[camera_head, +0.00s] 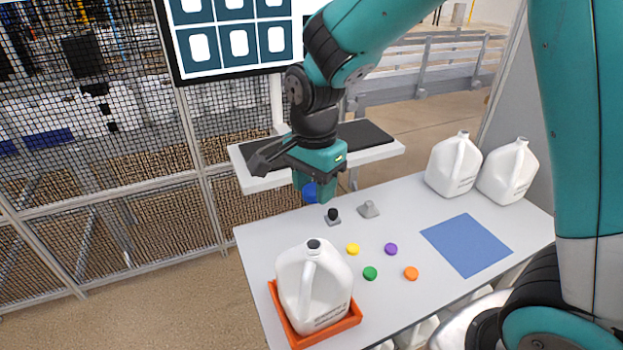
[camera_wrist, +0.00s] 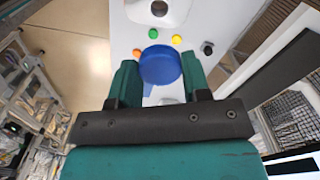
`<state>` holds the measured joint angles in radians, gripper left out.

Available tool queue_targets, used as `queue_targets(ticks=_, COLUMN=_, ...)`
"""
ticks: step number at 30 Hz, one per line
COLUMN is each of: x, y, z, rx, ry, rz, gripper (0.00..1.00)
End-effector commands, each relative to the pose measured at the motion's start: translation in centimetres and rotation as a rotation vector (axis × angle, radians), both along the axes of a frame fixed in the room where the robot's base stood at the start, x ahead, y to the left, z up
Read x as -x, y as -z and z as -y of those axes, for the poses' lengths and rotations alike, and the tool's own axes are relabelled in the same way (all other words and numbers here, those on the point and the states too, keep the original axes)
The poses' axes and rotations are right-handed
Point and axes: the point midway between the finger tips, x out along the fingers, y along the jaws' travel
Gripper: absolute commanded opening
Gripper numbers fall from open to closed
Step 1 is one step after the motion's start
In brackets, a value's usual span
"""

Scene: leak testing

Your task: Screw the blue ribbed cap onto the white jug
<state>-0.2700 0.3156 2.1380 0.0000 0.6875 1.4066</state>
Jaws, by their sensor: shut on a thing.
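My gripper (camera_wrist: 160,80) is shut on the blue ribbed cap (camera_wrist: 160,65), which sits between the two fingers in the wrist view. In the head view the blue cap (camera_head: 311,192) shows partly, behind a finger of my gripper (camera_head: 318,190), above the back of the table. The white jug (camera_head: 312,285) stands upright in an orange tray (camera_head: 357,316) at the table's front left. Its dark-topped neck (camera_head: 314,244) carries no blue cap. My gripper is up and behind the jug, well apart from it. The cap's ribs are too small to make out.
Yellow (camera_head: 353,249), purple (camera_head: 391,249), green (camera_head: 370,273) and orange (camera_head: 411,273) caps lie mid-table. A black-topped piece (camera_head: 333,216) and a grey stand (camera_head: 369,209) are at the back. Two white jugs (camera_head: 453,165) (camera_head: 508,171) stand back right, beyond a blue mat (camera_head: 466,245). A monitor (camera_head: 232,38) is behind.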

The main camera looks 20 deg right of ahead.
Motion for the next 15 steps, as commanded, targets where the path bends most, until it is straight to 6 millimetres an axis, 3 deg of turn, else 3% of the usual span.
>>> queue_targets(ticks=4, x=0.0, y=-0.1, z=-0.1, rx=0.002, ry=0.002, rz=-0.001, gripper=0.22)
queue_targets(ticks=15, x=0.0, y=3.7, z=-0.2, rx=0.002, ry=-0.001, rz=-0.001, gripper=0.22)
